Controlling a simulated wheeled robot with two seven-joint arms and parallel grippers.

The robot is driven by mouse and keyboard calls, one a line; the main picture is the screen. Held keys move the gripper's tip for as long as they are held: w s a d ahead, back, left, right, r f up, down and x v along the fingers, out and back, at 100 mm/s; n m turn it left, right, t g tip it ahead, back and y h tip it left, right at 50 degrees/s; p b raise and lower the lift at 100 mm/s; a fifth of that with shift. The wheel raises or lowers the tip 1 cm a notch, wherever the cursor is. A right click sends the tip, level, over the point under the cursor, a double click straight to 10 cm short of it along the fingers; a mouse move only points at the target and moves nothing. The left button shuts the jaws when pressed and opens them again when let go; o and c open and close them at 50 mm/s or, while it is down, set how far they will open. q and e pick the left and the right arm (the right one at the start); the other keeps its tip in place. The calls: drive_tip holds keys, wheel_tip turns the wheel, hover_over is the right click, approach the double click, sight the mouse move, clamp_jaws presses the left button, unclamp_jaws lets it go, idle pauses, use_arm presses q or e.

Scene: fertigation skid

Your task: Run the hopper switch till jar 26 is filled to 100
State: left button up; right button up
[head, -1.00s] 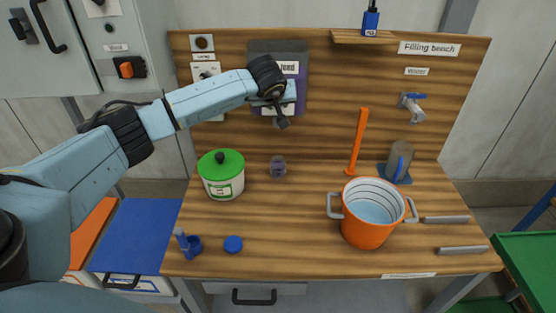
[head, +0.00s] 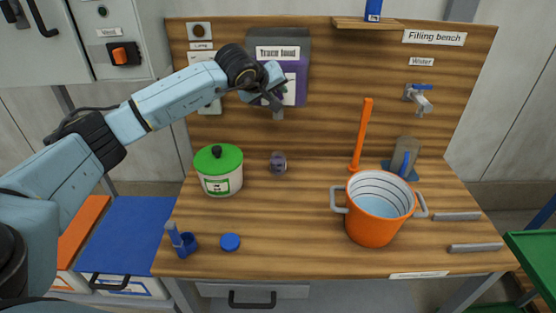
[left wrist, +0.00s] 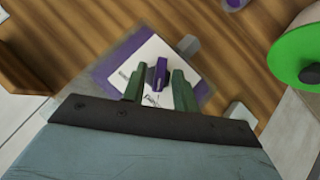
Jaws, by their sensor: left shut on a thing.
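The hopper (head: 291,43), with a grey top and a purple front labelled "Trace feed", is mounted on the wooden back board. My left gripper (head: 274,100) is at its front. In the left wrist view, my left gripper's green fingers (left wrist: 157,82) are shut on a purple switch lever (left wrist: 161,70) against a white plate. A small clear jar (head: 278,163) with something purple-grey in it stands on the bench below the hopper's spout (head: 278,114). I cannot read a number or fill level on it. My right gripper is not in view.
A green-lidded pot (head: 218,182) stands left of the jar. A blue disc (head: 230,242) and a blue holder (head: 187,246) lie near the front left. An orange bucket (head: 372,224) stands on the right, below a tap (head: 418,99). The bench's front middle is clear.

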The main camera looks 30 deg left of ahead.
use_arm(q)
drive_tip(key=shift+d+f, duration=0.1)
drive_tip(key=shift+f, duration=0.15)
drive_tip(key=b, duration=0.3)
drive_tip(key=shift+s+f+n+t+h, duration=0.1)
drive_tip(key=shift+f+n+t+h, duration=0.2)
drive_tip(key=shift+h, duration=0.1)
drive_tip(key=o, duration=0.5)
drive_tip(key=shift+r, duration=0.1)
drive_tip(key=o, duration=0.5)
drive_tip(key=shift+r, duration=0.3)
drive_tip(key=shift+r, duration=0.1)
